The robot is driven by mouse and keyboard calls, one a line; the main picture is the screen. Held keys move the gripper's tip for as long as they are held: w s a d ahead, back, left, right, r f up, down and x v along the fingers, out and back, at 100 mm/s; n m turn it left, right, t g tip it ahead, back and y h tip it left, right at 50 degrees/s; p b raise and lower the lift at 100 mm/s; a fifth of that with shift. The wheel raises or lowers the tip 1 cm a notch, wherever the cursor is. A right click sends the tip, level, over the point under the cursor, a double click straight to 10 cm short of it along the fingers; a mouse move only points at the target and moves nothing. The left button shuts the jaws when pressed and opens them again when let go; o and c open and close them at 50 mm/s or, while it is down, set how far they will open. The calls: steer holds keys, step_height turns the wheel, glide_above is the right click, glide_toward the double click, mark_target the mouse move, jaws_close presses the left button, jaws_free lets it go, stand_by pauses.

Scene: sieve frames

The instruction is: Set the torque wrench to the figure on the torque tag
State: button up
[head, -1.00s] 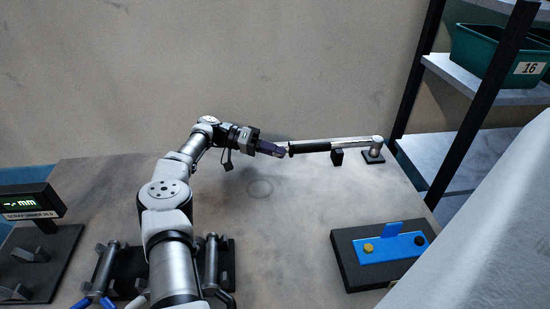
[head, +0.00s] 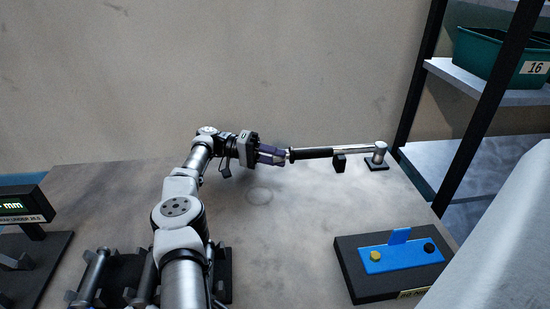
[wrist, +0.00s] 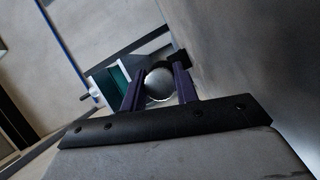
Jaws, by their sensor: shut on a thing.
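The torque wrench (head: 318,153) lies level at the back right of the bench, its black grip to the left and its silver shaft running right to a metal post (head: 378,153). My gripper (head: 283,156) is at its left end, its purple fingers shut on the silver end knob. In the wrist view the round bright knob (wrist: 158,85) sits between both fingers. Any scale on the wrench is too small to read. A pale yellow label (head: 415,293), possibly the torque tag, shows on the front of the dark block; its lettering is cut by the frame edge and unclear.
A dark block (head: 350,278) with a blue plate (head: 400,256), a yellow hex piece and a black knob stands front right. A small black support (head: 339,164) is under the wrench. A display (head: 20,206) stands at left. A shelf with a green bin (head: 495,55) rises at right. Mid-bench is clear.

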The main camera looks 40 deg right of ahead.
steer(key=o, duration=1)
steer(key=shift+r, duration=0.1)
